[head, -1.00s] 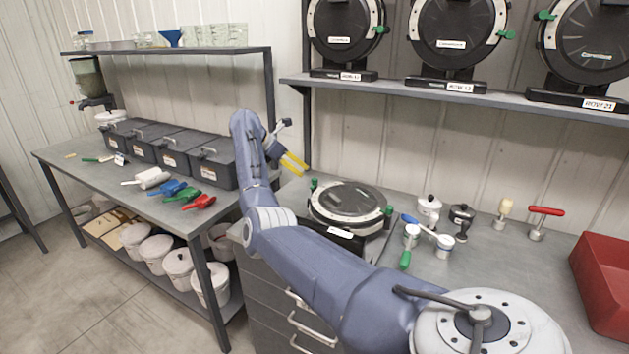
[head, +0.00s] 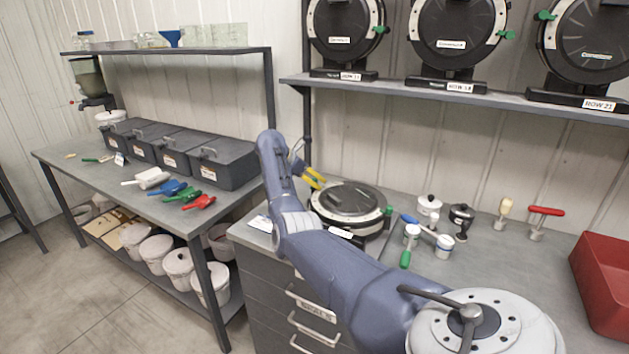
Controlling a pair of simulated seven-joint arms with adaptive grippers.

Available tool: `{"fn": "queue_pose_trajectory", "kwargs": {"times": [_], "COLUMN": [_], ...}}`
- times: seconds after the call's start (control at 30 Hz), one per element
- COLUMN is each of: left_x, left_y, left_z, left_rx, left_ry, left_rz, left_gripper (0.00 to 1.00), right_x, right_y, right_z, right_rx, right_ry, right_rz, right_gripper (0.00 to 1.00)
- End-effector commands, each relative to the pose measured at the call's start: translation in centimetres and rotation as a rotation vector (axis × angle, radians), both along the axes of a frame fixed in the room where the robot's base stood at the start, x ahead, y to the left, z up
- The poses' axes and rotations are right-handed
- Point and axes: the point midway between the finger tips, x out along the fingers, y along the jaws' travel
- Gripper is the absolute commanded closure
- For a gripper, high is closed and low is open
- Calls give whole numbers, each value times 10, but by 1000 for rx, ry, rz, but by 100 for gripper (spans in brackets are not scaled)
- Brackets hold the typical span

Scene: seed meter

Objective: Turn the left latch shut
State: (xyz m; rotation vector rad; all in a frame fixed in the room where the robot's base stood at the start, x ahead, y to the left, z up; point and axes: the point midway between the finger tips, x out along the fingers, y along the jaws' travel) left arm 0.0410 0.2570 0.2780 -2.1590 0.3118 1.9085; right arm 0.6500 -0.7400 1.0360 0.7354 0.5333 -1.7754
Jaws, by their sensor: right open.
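The seed meter (head: 350,203), a round black disc housing with a pale rim, lies flat on the grey bench. Its green right latch (head: 388,211) shows at the right edge. The left latch is not clearly visible; my right gripper and arm cover the left edge. My right gripper (head: 315,178) has yellow fingertips with a gap between them. It is open and appears empty, at the upper left edge of the meter; I cannot tell whether it touches. My left gripper is out of view.
To the right of the meter stand small white and black tools (head: 461,219), a green-handled tool (head: 407,250), a red T-handle (head: 546,211) and a red bin (head: 603,285). Upright meters (head: 452,40) stand on the shelf above. Black bins (head: 222,160) stand on the left table.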

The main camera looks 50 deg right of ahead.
Motion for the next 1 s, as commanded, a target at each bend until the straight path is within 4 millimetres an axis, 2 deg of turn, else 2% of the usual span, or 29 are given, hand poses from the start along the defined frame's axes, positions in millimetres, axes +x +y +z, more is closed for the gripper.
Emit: {"fn": "queue_pose_trajectory", "kwargs": {"times": [0.17, 0.53, 1.0], "left_x": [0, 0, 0], "left_y": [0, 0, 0], "left_z": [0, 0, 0], "left_rx": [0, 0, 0], "left_ry": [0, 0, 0], "left_rz": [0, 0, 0], "left_gripper": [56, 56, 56], "right_x": [0, 0, 0], "right_y": [0, 0, 0], "right_z": [0, 0, 0], "right_rx": [0, 0, 0], "right_ry": [0, 0, 1], "right_rz": [0, 0, 2], "right_gripper": [56, 99, 100]}}
